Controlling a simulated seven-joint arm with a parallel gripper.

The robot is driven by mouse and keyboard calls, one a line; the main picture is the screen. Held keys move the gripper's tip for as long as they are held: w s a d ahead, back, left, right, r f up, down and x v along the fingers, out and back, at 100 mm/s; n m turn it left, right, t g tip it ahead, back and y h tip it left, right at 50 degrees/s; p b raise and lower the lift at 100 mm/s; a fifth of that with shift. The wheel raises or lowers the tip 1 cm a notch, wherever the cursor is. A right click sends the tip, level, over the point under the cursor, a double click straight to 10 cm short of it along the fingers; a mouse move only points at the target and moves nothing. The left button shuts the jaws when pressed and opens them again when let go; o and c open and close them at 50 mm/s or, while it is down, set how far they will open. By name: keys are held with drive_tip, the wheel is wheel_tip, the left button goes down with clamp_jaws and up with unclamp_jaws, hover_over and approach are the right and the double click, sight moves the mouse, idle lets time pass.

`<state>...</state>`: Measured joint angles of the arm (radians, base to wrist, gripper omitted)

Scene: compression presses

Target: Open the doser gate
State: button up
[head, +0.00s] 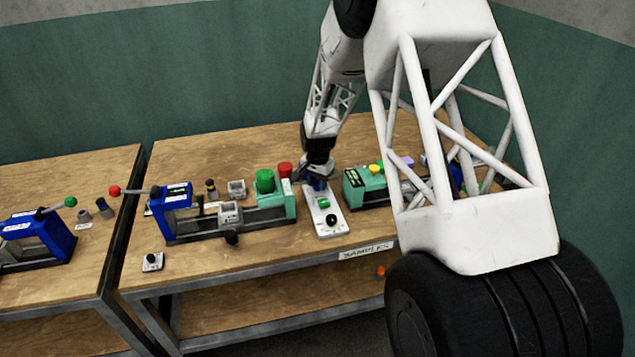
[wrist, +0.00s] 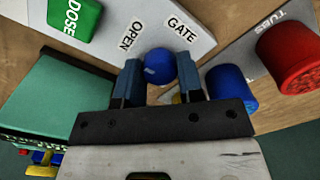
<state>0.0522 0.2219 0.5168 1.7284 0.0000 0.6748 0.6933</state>
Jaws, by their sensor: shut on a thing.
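The doser is a white panel (head: 323,228) on the bench, with a green DOSE button (head: 323,203) and a dark knob (head: 331,220). In the wrist view the panel (wrist: 206,45) carries the words GATE and OPEN, and the DOSE button (wrist: 74,14) is at the upper left. A round blue gate knob (wrist: 160,62) sits between the fingers of my gripper (wrist: 158,76). My gripper is shut on this knob, near the OPEN label. In the head view my gripper (head: 318,172) is at the panel's far end, and the knob is mostly hidden there.
A red cylinder (wrist: 290,55) and a blue cylinder (wrist: 230,88) stand by the TUBES plate, close to the right finger. A teal box (wrist: 50,98) is close on the left. A blue press (head: 175,212) stands left on the bench.

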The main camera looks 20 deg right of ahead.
sight(318, 183)
drive_tip(key=shift+m, duration=0.3)
drive_tip(key=o, duration=0.9)
drive_tip(key=shift+r, duration=0.2)
drive_tip(key=shift+r, duration=3.7)
